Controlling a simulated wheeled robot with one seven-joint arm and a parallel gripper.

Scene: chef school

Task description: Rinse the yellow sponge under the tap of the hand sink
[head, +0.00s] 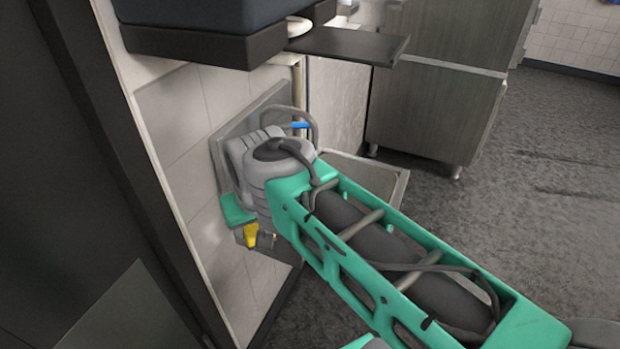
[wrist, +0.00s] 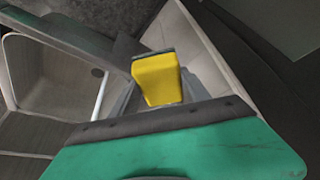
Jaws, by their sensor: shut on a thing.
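The yellow sponge (head: 251,237) shows low at the left of my arm in the head view, close to the tiled wall. My gripper (head: 250,229) is shut on it. In the wrist view the sponge (wrist: 157,78) sits upright between the fingers, its yellow face in plain view. The hand sink (head: 386,176) is mostly hidden behind my arm in the head view. In the wrist view its basin (wrist: 48,80) lies at the left, and the sponge is outside it. A curved grey pipe with a blue piece (head: 300,125) shows behind my wrist; I cannot tell whether it is the tap.
The tiled wall (head: 175,120) is close on the left, beside my gripper. A dark box-like unit (head: 200,40) and a dark shelf (head: 350,45) hang above the arm. A steel cabinet (head: 430,110) stands at the back. The floor on the right (head: 540,170) is clear.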

